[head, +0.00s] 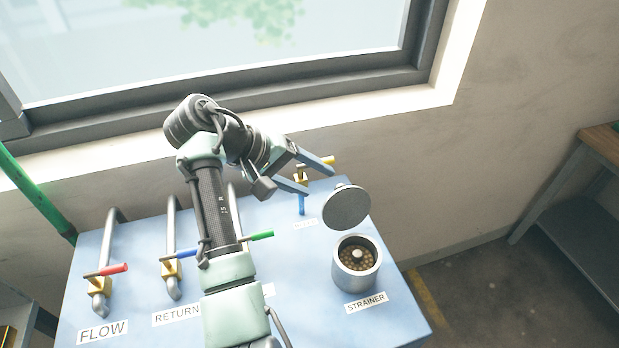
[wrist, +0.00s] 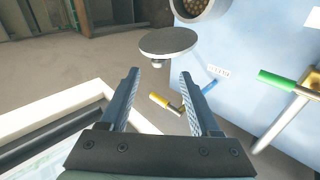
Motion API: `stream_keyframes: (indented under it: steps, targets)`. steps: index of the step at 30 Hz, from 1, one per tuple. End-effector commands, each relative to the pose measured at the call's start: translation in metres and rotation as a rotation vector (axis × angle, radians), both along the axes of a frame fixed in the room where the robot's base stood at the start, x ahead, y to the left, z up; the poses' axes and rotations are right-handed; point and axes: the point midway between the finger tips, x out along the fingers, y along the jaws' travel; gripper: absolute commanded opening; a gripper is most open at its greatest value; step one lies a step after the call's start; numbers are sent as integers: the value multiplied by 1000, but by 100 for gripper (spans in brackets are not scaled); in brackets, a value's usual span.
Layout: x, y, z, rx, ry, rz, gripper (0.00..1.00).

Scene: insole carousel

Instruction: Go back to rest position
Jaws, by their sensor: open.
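My gripper (head: 319,181) is open and empty above the right back part of the light blue panel (head: 130,262). In the wrist view its two fingers (wrist: 159,73) stand apart with nothing between them. In the head view the fingers are close to a small valve with a yellow handle (head: 327,160) and a blue lever (head: 302,206); I cannot tell if they touch. My arm crosses the panel's middle and hides part of it.
A round grey lid (head: 347,207) is beside the open strainer cup (head: 357,277), which holds small brown balls; its support is unclear. Red (head: 112,269) and green (head: 258,236) levers sit on pipes. A window (head: 260,80) is behind; a bench (head: 570,200) stands right.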

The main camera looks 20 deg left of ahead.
Motion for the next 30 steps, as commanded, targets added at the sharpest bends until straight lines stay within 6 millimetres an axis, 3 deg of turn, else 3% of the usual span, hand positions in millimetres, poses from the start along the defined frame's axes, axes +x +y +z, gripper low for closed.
stream_keyframes:
  steps: [13,17,20,24,27,30]
  targets:
    - [2,0,1,8,-8,2,63]
    - [17,-1,16,98,-98,33,63]
    - [38,-3,46,243,-258,79,63]
    - [58,-17,123,476,-574,156,63]
    - [53,-38,191,619,-823,210,63]
    - [31,-63,260,730,-1071,268,63]
